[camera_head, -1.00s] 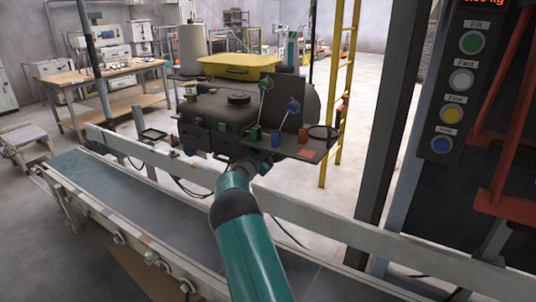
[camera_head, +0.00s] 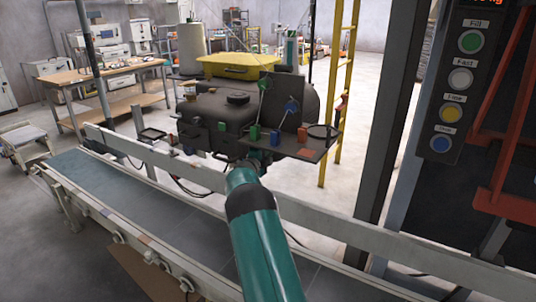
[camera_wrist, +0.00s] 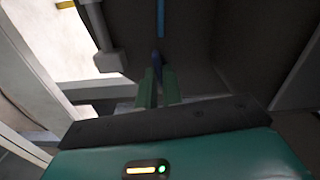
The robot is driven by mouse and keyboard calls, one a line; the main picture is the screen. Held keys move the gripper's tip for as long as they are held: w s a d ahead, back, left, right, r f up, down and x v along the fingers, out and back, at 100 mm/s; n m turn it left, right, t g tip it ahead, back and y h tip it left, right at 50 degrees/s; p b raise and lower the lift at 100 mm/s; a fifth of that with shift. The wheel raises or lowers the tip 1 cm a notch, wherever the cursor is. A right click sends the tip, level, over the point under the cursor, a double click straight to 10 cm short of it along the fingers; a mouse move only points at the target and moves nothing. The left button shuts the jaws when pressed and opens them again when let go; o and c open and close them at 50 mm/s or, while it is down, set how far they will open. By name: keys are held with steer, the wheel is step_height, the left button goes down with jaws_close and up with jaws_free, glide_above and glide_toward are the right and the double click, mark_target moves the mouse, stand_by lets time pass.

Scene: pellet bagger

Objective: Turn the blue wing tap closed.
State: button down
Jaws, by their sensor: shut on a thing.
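In the wrist view, my gripper (camera_wrist: 158,88) points up the picture with its two green fingers close together. A dark blue piece, which looks like the wing of the blue wing tap (camera_wrist: 156,60), shows between the fingertips, and the gripper is shut on it. Most of the tap is hidden by the fingers, so its angle is hard to tell. In the head view, my teal arm reaches to the front of the dark machine (camera_head: 215,108). There the gripper and the tap are hidden below the shelf with small coloured blocks.
The dark shelf (camera_head: 312,152) carries green, blue and red blocks and two levers with green and blue knobs. A button panel (camera_head: 460,90) stands at the right.

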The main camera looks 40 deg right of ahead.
steer(key=shift+m, duration=0.6)
steer(key=c, duration=1.5)
jaws_free()
steer(key=shift+c, duration=0.2)
steer(key=shift+a, duration=0.1)
steer(key=v, duration=1.3)
steer(key=shift+a, duration=0.35)
steer(key=shift+s, duration=0.1)
